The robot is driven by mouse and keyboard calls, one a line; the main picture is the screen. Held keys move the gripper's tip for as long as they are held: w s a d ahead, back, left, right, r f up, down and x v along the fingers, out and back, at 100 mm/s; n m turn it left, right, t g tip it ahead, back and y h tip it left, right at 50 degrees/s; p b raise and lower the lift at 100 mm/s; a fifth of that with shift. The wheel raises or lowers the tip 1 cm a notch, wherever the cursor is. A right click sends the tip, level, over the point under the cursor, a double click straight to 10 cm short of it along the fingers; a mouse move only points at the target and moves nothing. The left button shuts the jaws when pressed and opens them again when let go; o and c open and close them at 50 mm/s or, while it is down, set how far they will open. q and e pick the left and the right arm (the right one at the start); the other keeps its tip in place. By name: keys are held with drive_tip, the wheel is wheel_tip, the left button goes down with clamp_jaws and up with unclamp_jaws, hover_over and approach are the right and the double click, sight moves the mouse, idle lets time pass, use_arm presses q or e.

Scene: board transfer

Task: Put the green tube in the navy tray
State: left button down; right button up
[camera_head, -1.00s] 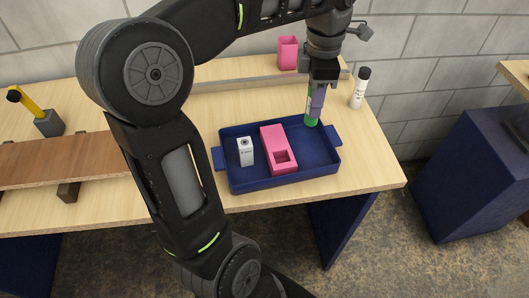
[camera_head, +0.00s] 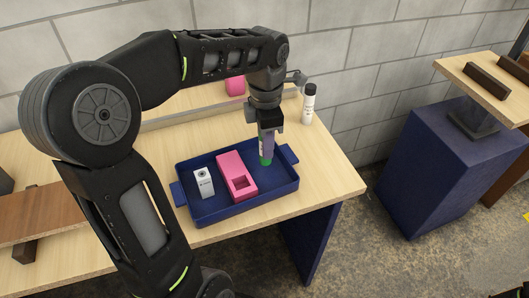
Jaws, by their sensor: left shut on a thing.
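My left gripper (camera_head: 266,141) points down, shut on the green tube (camera_head: 266,160), and holds it upright. Only the tube's lower end shows clearly below the fingers. The tube is at the right back part of the navy tray (camera_head: 236,212), inside its outline; I cannot tell whether it touches the tray floor. My right gripper is not in view.
A white bottle with a black cap (camera_head: 308,104) stands behind the tray at the right. A pink container (camera_head: 235,86) is at the back, beyond a grey rail (camera_head: 190,115). A brown board (camera_head: 30,209) is at the left. A navy stand (camera_head: 435,170) is across a floor gap.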

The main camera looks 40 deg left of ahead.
use_arm(q)
wheel_tip(320, 180, down, 4)
drive_tip(key=shift+r, duration=0.2)
drive_tip(key=shift+f, duration=0.2)
drive_tip(key=c, duration=1.5)
unclamp_jaws()
drive_tip(key=shift+c, duration=0.2)
drive_tip(key=o, duration=0.5)
drive_tip(key=shift+c, duration=0.2)
